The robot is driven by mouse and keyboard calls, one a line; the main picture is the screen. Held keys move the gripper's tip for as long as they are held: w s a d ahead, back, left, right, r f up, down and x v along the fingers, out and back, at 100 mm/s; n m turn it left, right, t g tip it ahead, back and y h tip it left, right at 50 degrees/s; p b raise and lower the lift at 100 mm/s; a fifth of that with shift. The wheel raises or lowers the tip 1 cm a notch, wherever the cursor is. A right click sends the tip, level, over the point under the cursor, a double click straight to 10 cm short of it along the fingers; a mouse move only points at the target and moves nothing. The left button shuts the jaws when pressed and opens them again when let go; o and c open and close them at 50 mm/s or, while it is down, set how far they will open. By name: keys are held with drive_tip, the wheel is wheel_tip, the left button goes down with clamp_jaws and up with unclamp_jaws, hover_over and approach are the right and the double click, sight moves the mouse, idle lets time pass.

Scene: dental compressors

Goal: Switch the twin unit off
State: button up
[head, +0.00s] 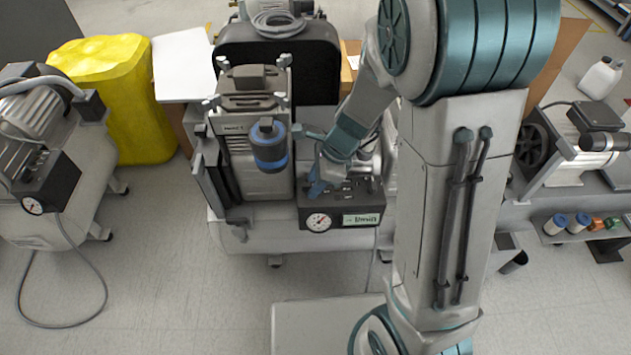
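The unit in the middle is a compressor on a wide pale tank (262,236), with a grey motor block (250,150) and a blue-banded cylinder (269,146) at its front. I take it for the twin unit; its right part is largely behind my arm. Its dark control box (345,215) carries a round gauge (319,222) and a small pale label (362,219), too small to read surely. My gripper (317,188) reaches down at the box's top left, its blue fingertips at or just above the top. A switch and the finger gap cannot be made out.
Another compressor (45,160) with its own gauge box stands at left, its hose on the floor. At right are a dark motor unit (590,125), a shelf with small parts (585,228) and a white jug (601,78).

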clamp_jaws()
drive_tip(key=n+p, duration=0.1)
drive_tip(key=n, duration=0.1)
drive_tip(key=n+g+p, duration=0.1)
drive_tip(key=n, duration=0.1)
drive_tip(key=n+g+p, duration=0.1)
drive_tip(key=p, duration=0.1)
drive_tip(key=shift+w+r+n, duration=0.2)
drive_tip(key=shift+w+n, duration=0.1)
drive_tip(key=shift+n, duration=0.1)
drive_tip(key=n+g+h+p, duration=0.1)
drive_tip(key=n+p, duration=0.1)
drive_tip(key=n, duration=0.1)
drive_tip(key=shift+w+a, duration=0.1)
drive_tip(key=shift+a, duration=0.05)
drive_tip(key=shift+w+f+n+g+h+p, duration=0.15)
drive_tip(key=shift+n+g+h+p, duration=0.3)
drive_tip(key=shift+n+p, duration=0.85)
drive_tip(key=shift+n, duration=0.4)
